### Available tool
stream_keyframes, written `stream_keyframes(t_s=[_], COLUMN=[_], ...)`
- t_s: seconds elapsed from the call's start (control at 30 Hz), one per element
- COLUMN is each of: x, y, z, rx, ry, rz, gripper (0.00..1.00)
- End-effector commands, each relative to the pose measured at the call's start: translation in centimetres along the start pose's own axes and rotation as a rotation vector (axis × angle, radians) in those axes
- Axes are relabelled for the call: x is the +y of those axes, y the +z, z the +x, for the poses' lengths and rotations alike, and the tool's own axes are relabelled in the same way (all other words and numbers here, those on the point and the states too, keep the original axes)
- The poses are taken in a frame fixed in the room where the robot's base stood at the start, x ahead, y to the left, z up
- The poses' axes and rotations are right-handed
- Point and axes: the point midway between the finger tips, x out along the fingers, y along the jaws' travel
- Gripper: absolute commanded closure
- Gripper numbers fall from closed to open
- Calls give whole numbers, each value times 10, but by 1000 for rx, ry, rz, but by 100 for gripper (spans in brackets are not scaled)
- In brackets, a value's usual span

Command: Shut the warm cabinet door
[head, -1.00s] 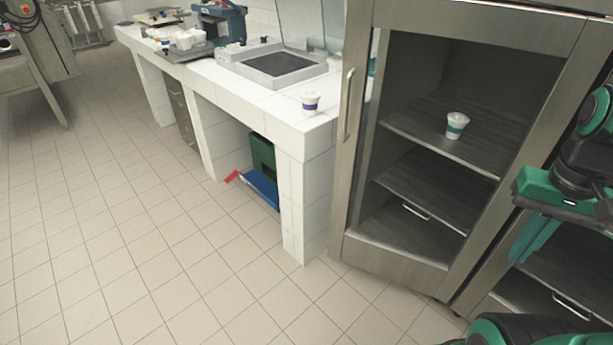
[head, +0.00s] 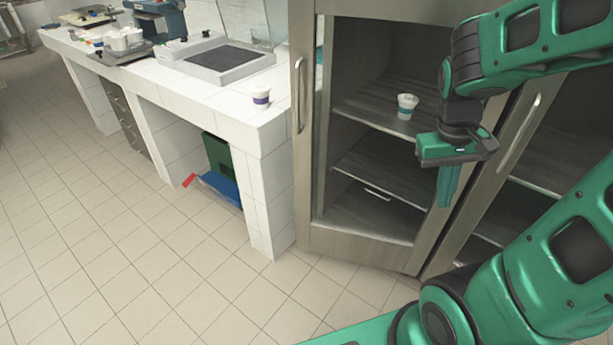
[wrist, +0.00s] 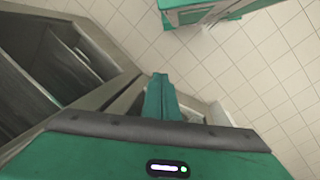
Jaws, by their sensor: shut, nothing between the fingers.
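The warm cabinet (head: 360,243) fills the middle and right of the head view. Its left door has a metal frame and an upright bar handle (head: 298,96) at its left edge. A second handle (head: 520,132) shows farther right. I cannot tell for sure how far the door stands open. My gripper (head: 446,200) is shut and empty, pointing down in front of the strip between the two bays; contact cannot be made out. In the wrist view my shut fingers (wrist: 160,95) lie beside the cabinet's metal frame (wrist: 112,88).
A cup with a teal band (head: 407,106) stands on a shelf inside the cabinet. A white tiled counter (head: 225,108) at left holds a purple-banded cup (head: 261,97) and appliances. A green crate (head: 217,157) and a blue item are under it. The tiled floor (head: 130,250) at left is clear.

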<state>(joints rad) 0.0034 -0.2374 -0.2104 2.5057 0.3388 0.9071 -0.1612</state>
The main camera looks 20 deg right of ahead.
Motion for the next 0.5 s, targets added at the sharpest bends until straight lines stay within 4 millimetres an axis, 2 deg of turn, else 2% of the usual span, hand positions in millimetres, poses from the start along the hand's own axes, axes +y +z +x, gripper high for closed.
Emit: stream_keyframes(t_s=[0.1, 0.27, 0.5], x=[-8, -21, -50], y=[-30, -69, -124], z=[16, 36, 66], rx=[-18, -30, -41], ry=[93, 228, 454], rz=[-120, -285, -554], gripper=[100, 100, 100])
